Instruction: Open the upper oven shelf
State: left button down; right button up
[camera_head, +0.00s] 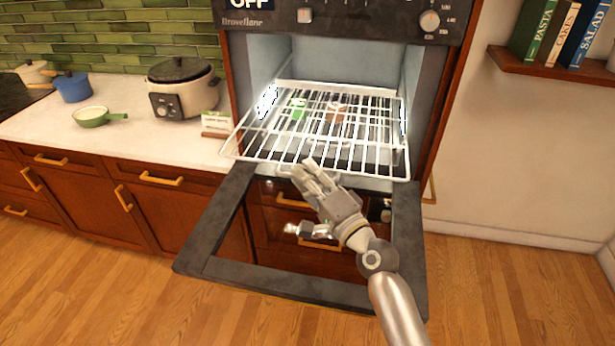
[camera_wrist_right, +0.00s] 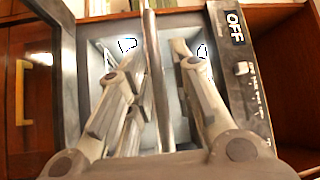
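The oven's upper shelf (camera_head: 262,157) is a white wire rack sticking out of the open oven cavity over the lowered door in the head view. My right gripper (camera_head: 306,170) is at the rack's front edge, with its fingers pointing toward the oven. In the right wrist view, my right gripper (camera_wrist_right: 155,55) has its fingers apart, with a thin silver bar (camera_wrist_right: 150,25) running between them. The bar looks like the rack's front edge. I cannot tell whether a finger touches it. My left gripper is not clearly seen.
The dark-framed oven door (camera_head: 290,287) is lowered, with a glass pane; a silver shape in the pane is unclear. A white countertop (camera_head: 140,140) with a slow cooker (camera_head: 184,88) and a green pan (camera_head: 92,117) is on the left. Wooden floor (camera_head: 510,295) is clear at right.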

jog(key=shift+o, duration=0.7)
jog(key=shift+r, duration=0.2)
jog(key=shift+s+f, duration=0.1)
jog(key=shift+f, duration=0.05)
jog(key=shift+s+d+f, duration=0.1)
jog(key=shift+d, duration=0.05)
pick_arm(q)
jog(key=shift+s, duration=0.1)
pick_arm(e)
jog(key=v, duration=1.1)
jog(key=shift+s+d, duration=0.2)
jog(key=shift+s, duration=0.15)
